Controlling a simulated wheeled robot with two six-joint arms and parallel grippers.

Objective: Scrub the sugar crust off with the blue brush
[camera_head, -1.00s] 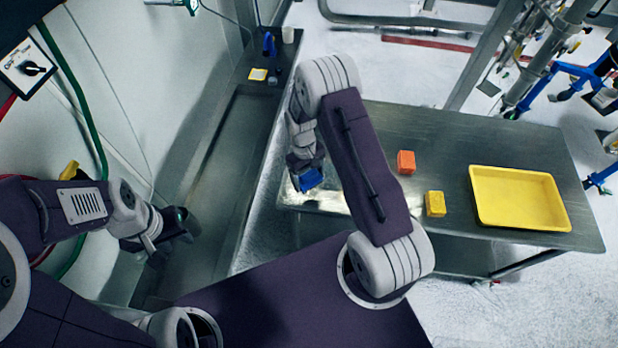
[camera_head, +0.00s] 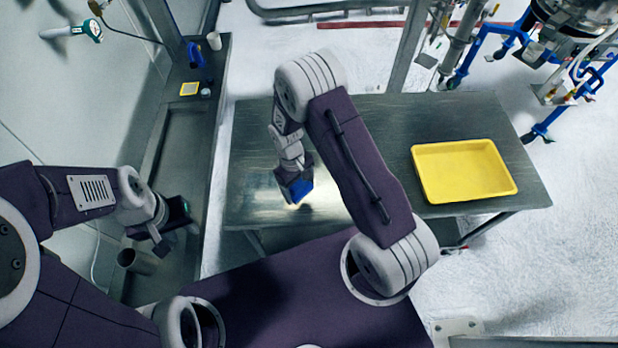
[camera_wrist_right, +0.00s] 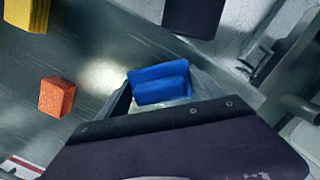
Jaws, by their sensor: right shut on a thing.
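The blue brush (camera_head: 299,188) is in my right gripper (camera_head: 294,178), low over the steel table (camera_head: 490,130). I cannot tell whether its bristles touch the top. The right wrist view shows the blue brush (camera_wrist_right: 160,83) between the fingers of the right gripper (camera_wrist_right: 160,98). A pale, whitish patch (camera_head: 260,185) lies on the table left of the brush; it also shows in the wrist view (camera_wrist_right: 106,73). I cannot tell how much of it is crust and how much is glare. My left gripper (camera_head: 172,228) is open and empty over the sink trough at left.
A yellow tray (camera_head: 425,197) stands on the table's right. In the wrist view an orange block (camera_wrist_right: 56,97) and a yellow block (camera_wrist_right: 28,15) lie on the table; my right arm hides them in the head view. A metal cup (camera_head: 136,262) stands below my left gripper.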

